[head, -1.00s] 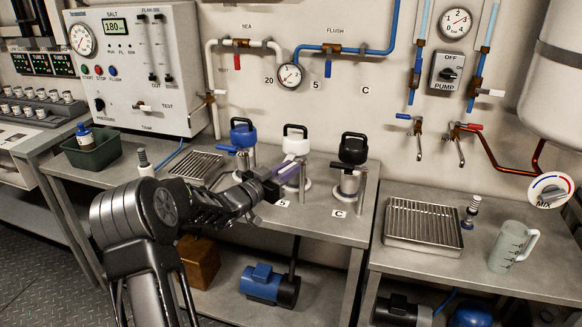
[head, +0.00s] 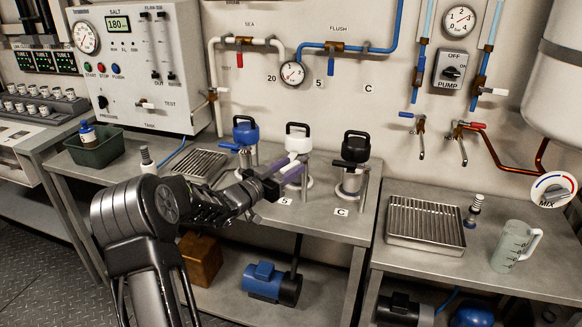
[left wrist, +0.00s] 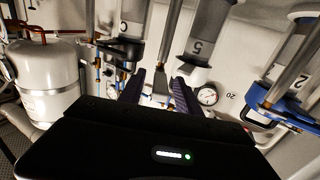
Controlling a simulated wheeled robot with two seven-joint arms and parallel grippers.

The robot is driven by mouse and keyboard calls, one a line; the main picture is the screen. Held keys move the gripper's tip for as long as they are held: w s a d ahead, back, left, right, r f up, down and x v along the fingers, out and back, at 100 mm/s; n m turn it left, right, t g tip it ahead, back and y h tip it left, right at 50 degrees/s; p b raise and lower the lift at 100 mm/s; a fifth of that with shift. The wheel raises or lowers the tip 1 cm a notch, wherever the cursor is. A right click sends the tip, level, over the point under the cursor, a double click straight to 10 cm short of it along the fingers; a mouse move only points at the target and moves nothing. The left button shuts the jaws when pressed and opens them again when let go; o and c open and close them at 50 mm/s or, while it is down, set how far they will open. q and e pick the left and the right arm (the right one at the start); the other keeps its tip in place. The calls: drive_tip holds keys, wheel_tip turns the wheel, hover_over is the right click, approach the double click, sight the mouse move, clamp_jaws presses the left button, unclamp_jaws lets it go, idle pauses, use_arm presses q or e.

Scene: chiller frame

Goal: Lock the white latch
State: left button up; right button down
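The white-topped housing (head: 298,139) stands in the middle of a row of three on the bench, with a blue-topped one (head: 245,133) to its left and a black-topped one (head: 355,148) to its right. My right gripper is in neither view.
A slotted metal tray (head: 425,222) and a clear jug (head: 513,247) stand on the right bench. A green bin (head: 95,150) is at the far left. A round gauge (head: 292,73) and pipes are on the wall behind. The bench front under my arm holds small label cards.

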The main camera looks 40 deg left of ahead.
use_arm(q)
drive_tip(key=s, duration=0.7)
drive_tip(key=shift+s+a+b, duration=0.1)
drive_tip(key=shift+a+b, duration=0.15)
drive_tip(key=shift+b, duration=0.1)
drive_tip(key=shift+c, duration=0.4)
